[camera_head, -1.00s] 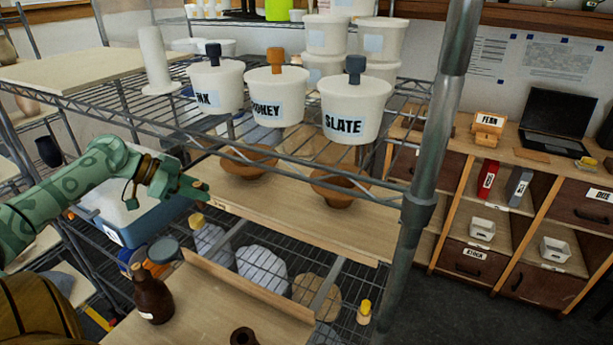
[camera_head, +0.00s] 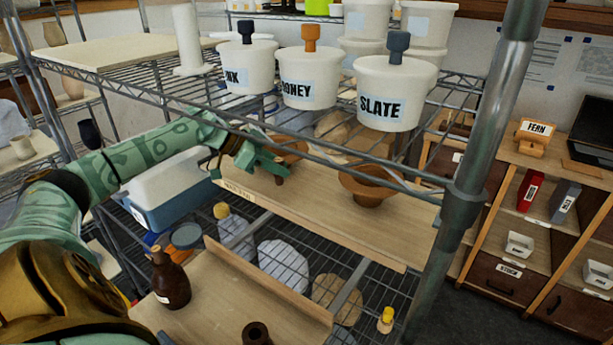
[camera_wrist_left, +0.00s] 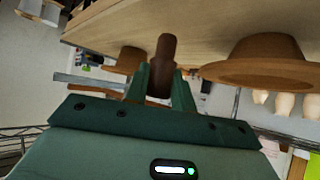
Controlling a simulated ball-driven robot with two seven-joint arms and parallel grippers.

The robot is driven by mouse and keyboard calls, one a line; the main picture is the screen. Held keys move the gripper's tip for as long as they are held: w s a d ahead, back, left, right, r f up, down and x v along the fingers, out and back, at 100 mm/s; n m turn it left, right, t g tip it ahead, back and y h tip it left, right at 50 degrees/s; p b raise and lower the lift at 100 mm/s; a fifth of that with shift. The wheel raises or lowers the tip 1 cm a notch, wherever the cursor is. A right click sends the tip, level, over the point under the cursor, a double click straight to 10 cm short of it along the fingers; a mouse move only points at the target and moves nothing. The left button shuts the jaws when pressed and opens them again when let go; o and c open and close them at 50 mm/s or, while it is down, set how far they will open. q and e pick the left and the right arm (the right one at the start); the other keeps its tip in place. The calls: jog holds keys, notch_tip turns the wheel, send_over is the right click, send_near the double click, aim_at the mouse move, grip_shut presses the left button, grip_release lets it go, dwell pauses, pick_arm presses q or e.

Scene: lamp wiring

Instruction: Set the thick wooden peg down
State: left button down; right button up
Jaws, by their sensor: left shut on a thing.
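The thick wooden peg (camera_wrist_left: 163,52) is dark brown and shows in the left wrist view between the two green fingers. My left gripper (camera_wrist_left: 161,84) is shut on it. In the head view my left gripper (camera_head: 268,164) is over the left part of the wooden board shelf (camera_head: 325,218), beside a brown bowl (camera_head: 290,147) that it partly hides. A small dark bit of the peg (camera_head: 281,180) shows below the fingers. I cannot tell whether it touches the board. My right gripper is not in view.
A second brown bowl (camera_head: 370,186) stands to the right on the board. A wire shelf with labelled white tubs (camera_head: 397,92) hangs above, and a metal post (camera_head: 476,180) rises at right. A dark bottle (camera_head: 170,280) stands on the lower board.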

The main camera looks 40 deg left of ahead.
pick_arm(q)
jog(key=w+d, duration=0.2)
jog(key=w+d+p, duration=0.1)
jog(key=w+d, duration=0.1)
jog(key=w, duration=0.1)
jog(key=shift+w+d+r, duration=0.1)
jog(key=shift+w+d, duration=0.1)
jog(key=shift+w, duration=0.05)
jog(key=shift+f+p, duration=0.4)
jog(key=shift+f, duration=1.45)
jog(key=c, duration=1.2)
grip_release()
jog(key=b+v, duration=0.1)
jog(key=v, duration=0.6)
jog(key=shift+s+a+r, duration=0.1)
jog(key=shift+r, duration=0.15)
